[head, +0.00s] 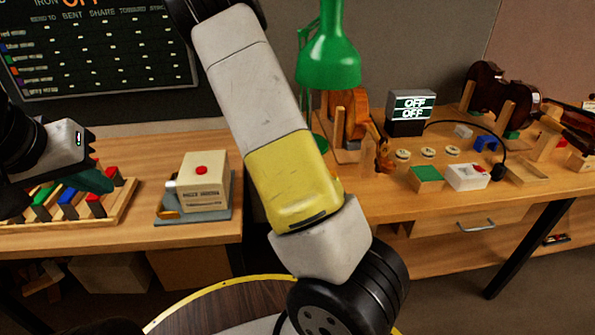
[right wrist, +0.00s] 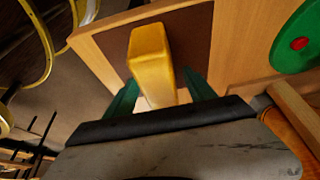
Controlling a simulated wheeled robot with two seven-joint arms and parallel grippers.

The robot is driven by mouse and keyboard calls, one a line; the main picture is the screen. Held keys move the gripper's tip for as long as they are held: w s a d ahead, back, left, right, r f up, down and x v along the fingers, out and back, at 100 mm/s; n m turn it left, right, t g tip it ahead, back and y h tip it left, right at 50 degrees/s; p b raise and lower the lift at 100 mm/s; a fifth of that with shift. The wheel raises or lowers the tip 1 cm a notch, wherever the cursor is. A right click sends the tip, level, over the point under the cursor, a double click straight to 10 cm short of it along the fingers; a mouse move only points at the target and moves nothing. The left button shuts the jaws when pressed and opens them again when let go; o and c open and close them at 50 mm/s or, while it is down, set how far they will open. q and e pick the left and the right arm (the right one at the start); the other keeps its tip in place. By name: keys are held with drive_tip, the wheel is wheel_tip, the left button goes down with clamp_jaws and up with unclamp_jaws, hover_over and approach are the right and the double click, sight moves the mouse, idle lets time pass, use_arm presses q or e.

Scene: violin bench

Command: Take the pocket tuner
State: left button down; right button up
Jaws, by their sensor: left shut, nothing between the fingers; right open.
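A yellow block with rounded edges (right wrist: 150,62), which may be the pocket tuner, stands in the right wrist view over a brown-lined wooden surface (right wrist: 190,28). No marking on it can be read. My right gripper (right wrist: 160,93) is open, with one green finger on either side of the block; I cannot tell whether they touch it. In the head view my right arm crosses the middle and my right gripper is not visible. My left gripper (head: 98,181) is shut and empty, at the left over a rack of coloured blocks (head: 125,203).
A cream box with a red button (head: 205,180) sits on the left bench. A green lamp (head: 330,60), an OFF display (head: 411,112), a white box (head: 466,176) and violins (head: 490,90) crowd the right bench. A green disc with a red button (right wrist: 298,42) is beside the right gripper.

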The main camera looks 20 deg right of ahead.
drive_tip(key=shift+f, duration=0.2)
idle(0.6)
clamp_jaws()
